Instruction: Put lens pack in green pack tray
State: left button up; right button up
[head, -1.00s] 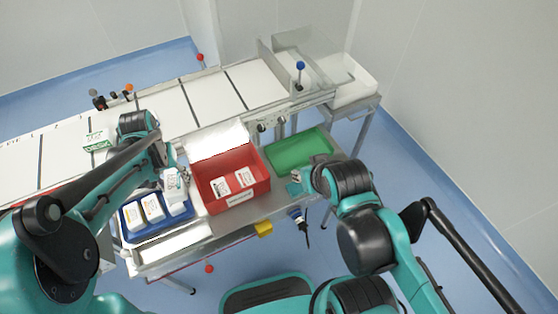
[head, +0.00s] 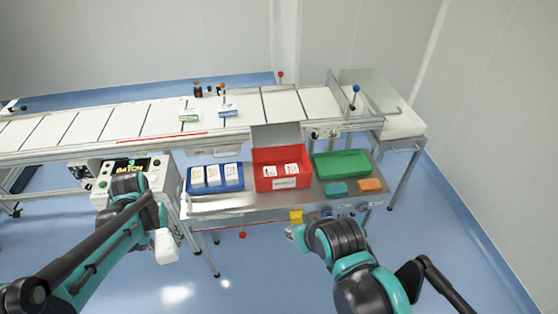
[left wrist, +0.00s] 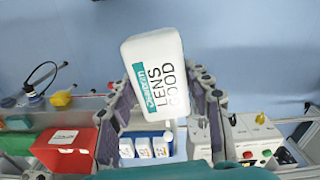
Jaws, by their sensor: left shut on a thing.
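The white lens pack (head: 166,247) hangs in my left gripper (head: 156,228), in front of the bench's left end and clear of it. In the left wrist view the pack (left wrist: 155,72) is tilted between the dark fingers, with "LENS GOOD" and a teal label showing. The green pack tray (head: 342,174) sits on the bench at the right of the red bin and looks empty. My right gripper (head: 293,233) is low in front of the bench near a yellow block; its fingers are too small to read.
A blue tray (head: 215,190) holds several white packs. A red bin (head: 284,184) holds two. A teal block (head: 336,188) and an orange block (head: 370,184) lie before the green tray. The conveyor behind carries a green-labelled pack (head: 190,116) and a blue-labelled pack (head: 228,112).

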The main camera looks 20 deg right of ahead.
aim_at(342, 166)
jog(key=i+l+u, duration=0.1)
jog(key=l+u, duration=0.4)
jog(key=l, duration=0.3)
jog(key=l+u, duration=0.5)
jog(key=l, duration=0.3)
jog(key=k+l, duration=0.1)
jog(key=l, duration=0.5)
jog(key=k+l, duration=0.1)
jog(key=l, duration=0.55)
jog(key=k+l, duration=0.1)
jog(key=l, duration=0.5)
jog(key=k+l, duration=0.1)
jog(key=l, duration=0.55)
jog(key=k+l, duration=0.1)
jog(key=l, duration=0.5)
jog(key=k+l, duration=0.1)
jog(key=l, duration=0.5)
